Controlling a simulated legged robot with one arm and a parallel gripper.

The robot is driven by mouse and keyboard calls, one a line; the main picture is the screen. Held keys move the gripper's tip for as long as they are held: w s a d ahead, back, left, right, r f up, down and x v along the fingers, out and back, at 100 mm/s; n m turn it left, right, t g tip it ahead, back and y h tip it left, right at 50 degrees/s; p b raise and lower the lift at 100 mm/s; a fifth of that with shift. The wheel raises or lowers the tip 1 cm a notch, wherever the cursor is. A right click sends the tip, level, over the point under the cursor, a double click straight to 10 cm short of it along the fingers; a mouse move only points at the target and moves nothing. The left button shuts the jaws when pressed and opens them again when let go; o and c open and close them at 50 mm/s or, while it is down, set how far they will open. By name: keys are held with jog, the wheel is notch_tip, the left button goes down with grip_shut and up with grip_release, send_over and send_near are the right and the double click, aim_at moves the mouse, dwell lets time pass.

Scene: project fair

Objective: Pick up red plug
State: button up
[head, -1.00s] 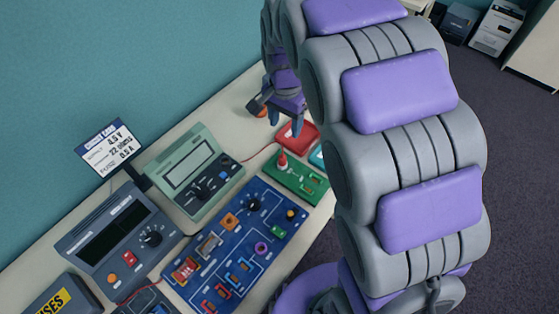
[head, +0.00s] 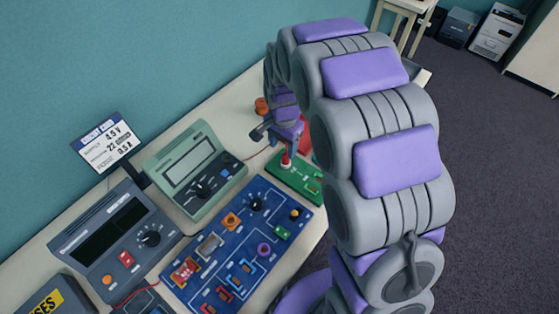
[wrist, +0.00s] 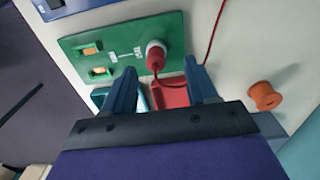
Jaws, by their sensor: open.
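The red plug (wrist: 156,58) stands in a white-ringed socket on the green board (wrist: 118,30), with a thin red cord running from it. In the head view the plug (head: 286,160) shows on the green board (head: 300,184), just below my gripper (head: 289,142). In the wrist view my gripper (wrist: 162,88) is open, its two blue fingers pointing toward the plug. The plug lies between the lines of the fingers, a little beyond their tips and closer to the right one. I cannot tell the exact height gap. Nothing is held.
A blue circuit board (head: 240,245), a green meter (head: 195,170) and a dark meter (head: 118,240) stand left of the green board. A red tray (wrist: 172,97) lies close by the fingers. An orange spool (wrist: 264,96) stands to the right.

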aim_at(285, 153)
jog(key=shift+d+f, duration=0.15)
jog(key=shift+d, duration=0.45)
jog(key=shift+d+f, duration=0.15)
jog(key=shift+d, duration=0.4)
notch_tip(285, 153, down, 2)
jog(key=shift+d+f+b, duration=0.15)
jog(key=shift+f+b, duration=0.05)
jog(key=shift+b, duration=0.5)
jog(key=a+f, duration=0.2)
jog(key=shift+w+a+f, duration=0.1)
jog(key=shift+a+f, duration=0.1)
jog(key=shift+a, duration=0.35)
jog(key=d, duration=0.2)
jog(key=shift+d+r, duration=0.2)
jog(key=shift+d, duration=0.1)
jog(key=c, duration=0.5)
jog(key=shift+a, duration=0.15)
jog(key=shift+c, duration=1.4)
jog(key=shift+a+f, duration=0.1)
jog(key=shift+a, duration=0.5)
grip_shut()
jog(key=shift+d, duration=0.1)
